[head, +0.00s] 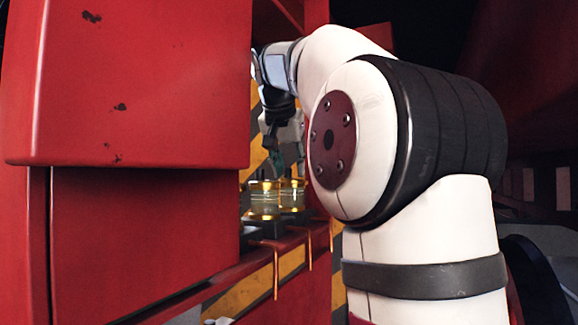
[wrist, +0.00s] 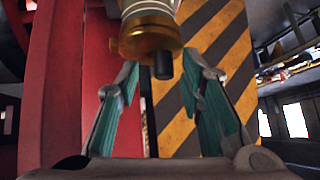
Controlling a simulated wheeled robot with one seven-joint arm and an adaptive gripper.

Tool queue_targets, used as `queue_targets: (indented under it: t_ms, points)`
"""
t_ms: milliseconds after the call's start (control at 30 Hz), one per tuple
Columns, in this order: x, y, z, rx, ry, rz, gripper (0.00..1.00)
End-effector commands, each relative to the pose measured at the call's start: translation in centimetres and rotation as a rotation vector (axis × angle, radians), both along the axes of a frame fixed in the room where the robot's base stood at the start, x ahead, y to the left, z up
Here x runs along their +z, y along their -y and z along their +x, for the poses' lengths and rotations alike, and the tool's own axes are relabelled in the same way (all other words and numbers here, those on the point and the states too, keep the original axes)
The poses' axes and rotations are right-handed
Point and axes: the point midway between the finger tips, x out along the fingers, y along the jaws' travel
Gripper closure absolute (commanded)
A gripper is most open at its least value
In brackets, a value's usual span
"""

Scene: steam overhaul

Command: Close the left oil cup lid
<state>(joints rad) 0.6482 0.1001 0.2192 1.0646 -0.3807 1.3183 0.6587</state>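Two glass oil cups with brass rims stand side by side on a ledge in the head view. The left cup (head: 264,201) is nearer and the right cup (head: 292,195) is partly behind it. In the wrist view the fingers are spread apart, and my gripper (wrist: 163,68) is open. A brass cup part (wrist: 150,38) with a dark stub is at the top, near the fingertips; I cannot tell which cup it belongs to. The lids' positions are unclear.
A large red panel (head: 130,85) fills the left of the head view, close beside the cups. Thin copper pipes (head: 276,268) hang below the ledge. A yellow-and-black striped panel (wrist: 207,60) stands behind the cups.

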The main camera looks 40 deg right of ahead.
Motion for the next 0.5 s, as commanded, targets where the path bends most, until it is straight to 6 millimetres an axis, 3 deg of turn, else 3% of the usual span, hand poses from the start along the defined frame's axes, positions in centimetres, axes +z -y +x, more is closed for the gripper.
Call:
queue_targets:
  t_ms: [267,500]
  points:
    - [0.3,-0.3,0.0,0.003,0.002,0.001,0.65]
    - [2.5,-2.0,-1.3,0.003,0.002,-0.001,0.65]
